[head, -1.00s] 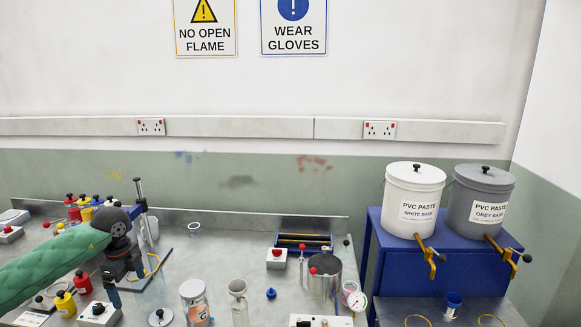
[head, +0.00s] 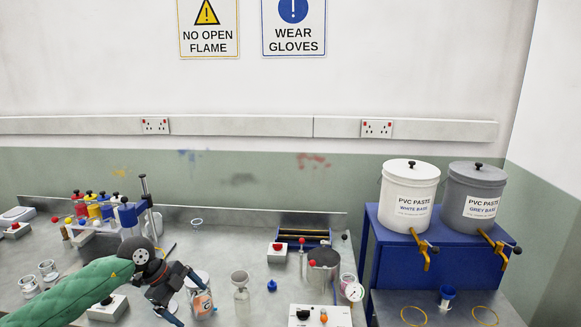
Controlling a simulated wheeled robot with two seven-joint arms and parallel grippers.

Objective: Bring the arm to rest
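My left arm, in a green sleeve, comes in from the left in the head view. Its dark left gripper (head: 187,302) is over the front left of the bench, pointing down and to the right. Its two fingers are spread apart, and I see nothing held between them. It overlaps the left side of a clear lidded jar (head: 203,303) in the picture; I cannot tell whether they touch. My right gripper is not in view.
A blue stand (head: 372,250) carries white (head: 408,195) and grey (head: 474,200) paste buckets at right.

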